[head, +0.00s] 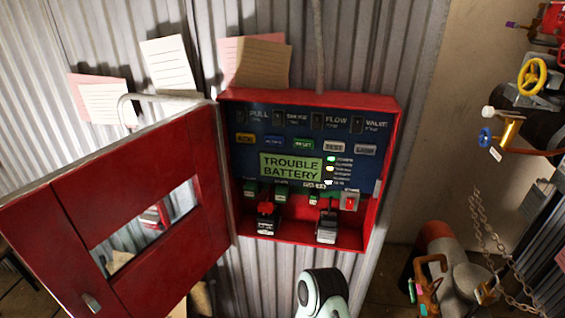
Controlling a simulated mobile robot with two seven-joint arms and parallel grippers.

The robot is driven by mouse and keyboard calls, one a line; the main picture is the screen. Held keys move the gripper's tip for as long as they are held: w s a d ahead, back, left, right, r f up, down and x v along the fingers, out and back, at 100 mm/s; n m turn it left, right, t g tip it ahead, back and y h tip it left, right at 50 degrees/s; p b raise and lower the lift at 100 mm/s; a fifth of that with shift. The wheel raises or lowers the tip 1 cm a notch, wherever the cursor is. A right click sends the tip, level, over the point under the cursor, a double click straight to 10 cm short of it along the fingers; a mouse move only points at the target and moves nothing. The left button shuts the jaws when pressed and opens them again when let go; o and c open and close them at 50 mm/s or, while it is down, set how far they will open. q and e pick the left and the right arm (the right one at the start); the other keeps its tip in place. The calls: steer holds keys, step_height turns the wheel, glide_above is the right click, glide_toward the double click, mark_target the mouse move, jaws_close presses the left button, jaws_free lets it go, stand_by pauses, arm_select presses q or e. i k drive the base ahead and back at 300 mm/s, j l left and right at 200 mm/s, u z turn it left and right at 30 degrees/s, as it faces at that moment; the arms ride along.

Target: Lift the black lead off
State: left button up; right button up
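An open red panel box (385,190) hangs on the corrugated wall. Its display reads "TROUBLE BATTERY" (290,167). Two small dark batteries stand on its floor: a left battery (267,226) with a red piece on top, and a right battery (327,232) with a dark piece (328,212) on top. That dark piece may be the black lead, but it is too small to be sure. Neither gripper shows its fingers. A rounded pale and dark part of my arm (322,294) is below the box at the bottom edge.
The red door (70,235) with a window swings out left. A red switch (349,202) sits at the box's lower right. Paper notes (168,63) hang on the wall. Valves with yellow (532,77) and blue handles, pipes and a chain (482,225) crowd the right side.

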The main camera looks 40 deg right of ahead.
mark_target(327, 220)
steer(key=k+l+z, duration=0.1)
steer(key=z, duration=0.25)
steer(key=l+z, duration=0.35)
steer(key=k+l+z, duration=0.1)
steer(key=z, duration=0.25)
steer(key=l, duration=0.1)
